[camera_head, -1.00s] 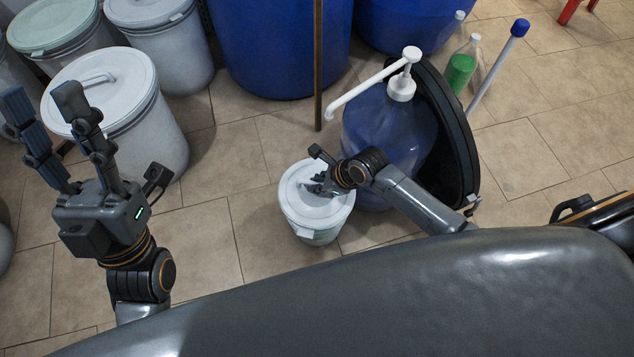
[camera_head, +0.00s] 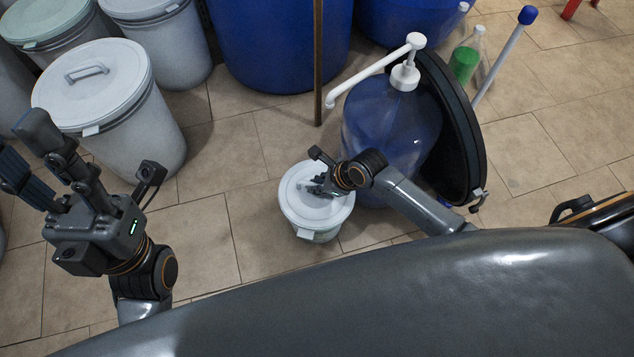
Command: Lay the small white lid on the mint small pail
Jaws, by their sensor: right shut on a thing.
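The small white lid (camera_head: 299,209) is in the middle of the head view, over the mint small pail (camera_head: 325,236). It covers the pail's mouth and looks about level; whether it touches the rim all round cannot be told. Only a strip of the pail's pale side shows below it. My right gripper (camera_head: 317,187) reaches in from the right and is shut on the lid near its top centre; its fingers hide the grip point. My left gripper (camera_head: 28,148) is at the left, fingers spread and empty, well apart from the lid and pail.
A large clear blue jug (camera_head: 385,130) with a white pump stands just right of the pail, with a black round lid (camera_head: 470,150) leaning behind it. A large white lidded drum (camera_head: 135,145) stands at the left. Blue drums (camera_head: 275,50) stand behind. Floor left of the pail is clear.

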